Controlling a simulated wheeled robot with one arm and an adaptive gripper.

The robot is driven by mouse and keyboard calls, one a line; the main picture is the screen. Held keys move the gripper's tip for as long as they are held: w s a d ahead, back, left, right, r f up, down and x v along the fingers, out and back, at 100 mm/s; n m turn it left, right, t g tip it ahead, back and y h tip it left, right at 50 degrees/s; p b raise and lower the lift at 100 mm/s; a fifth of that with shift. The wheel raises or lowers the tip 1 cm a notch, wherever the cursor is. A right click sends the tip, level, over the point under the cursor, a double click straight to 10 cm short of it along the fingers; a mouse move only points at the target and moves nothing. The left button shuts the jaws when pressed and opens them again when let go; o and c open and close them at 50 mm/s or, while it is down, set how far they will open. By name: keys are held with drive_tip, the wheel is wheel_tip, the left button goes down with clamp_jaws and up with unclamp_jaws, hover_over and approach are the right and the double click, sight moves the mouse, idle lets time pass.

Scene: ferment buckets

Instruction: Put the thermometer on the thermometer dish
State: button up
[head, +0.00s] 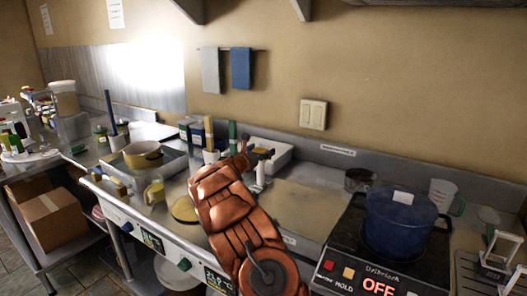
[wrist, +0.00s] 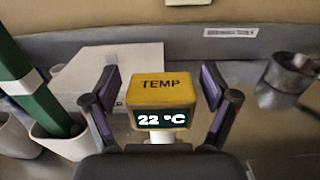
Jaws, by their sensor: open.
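The thermometer (wrist: 160,90) has a yellow block head marked TEMP, a dark display reading 22 °C and a pale stem below. In the wrist view it stands upright between the two fingers of my gripper (wrist: 160,98). The fingers are open, one on each side of the head, with a gap visible on the left and right. In the head view my gripper (head: 256,158) is over the counter, and my arm hides part of what is there. I cannot tell for sure which item is the thermometer dish.
Green-handled and yellow-handled tools stand in white cups (head: 210,156) to the left. A round tan disc (head: 185,209) lies left of my arm. A blue pot (head: 400,220) sits on a cooker at right. Steel counter (head: 308,205) between is clear.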

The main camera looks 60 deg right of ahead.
drive_tip(key=a+b, duration=0.2)
drive_tip(key=a, duration=0.8)
drive_tip(key=shift+s+a, duration=0.3)
drive_tip(key=shift+a, duration=0.1)
drive_tip(key=s+a+r+m+g+y, duration=0.2)
drive_tip(key=s+a+m, duration=0.4)
drive_tip(key=s+a, duration=0.15)
drive_tip(key=s+a+r+m+g+y, duration=0.2)
drive_tip(key=s+a+m+g+y, duration=0.1)
drive_tip(key=s+a+m, duration=0.4)
drive_tip(key=s+a+f+m+y, duration=0.2)
drive_tip(key=s+a+f+y, duration=0.2)
drive_tip(key=a, duration=0.9)
drive_tip(key=s+a+f+m+t+y, duration=0.1)
drive_tip(key=s+a+f+y, duration=0.3)
drive_tip(key=s+a, duration=0.5)
drive_tip(key=s+a+f+m+t+y, duration=0.1)
drive_tip(key=s+a+f+y, duration=0.4)
drive_tip(key=a, duration=1.4)
drive_tip(key=shift+s+f+m, duration=0.2)
drive_tip(key=shift+s+m, duration=0.55)
drive_tip(key=shift+m, duration=0.05)
wheel_tip(320, 180, up, 4)
drive_tip(key=p, duration=0.4)
drive_tip(key=shift+r, duration=0.1)
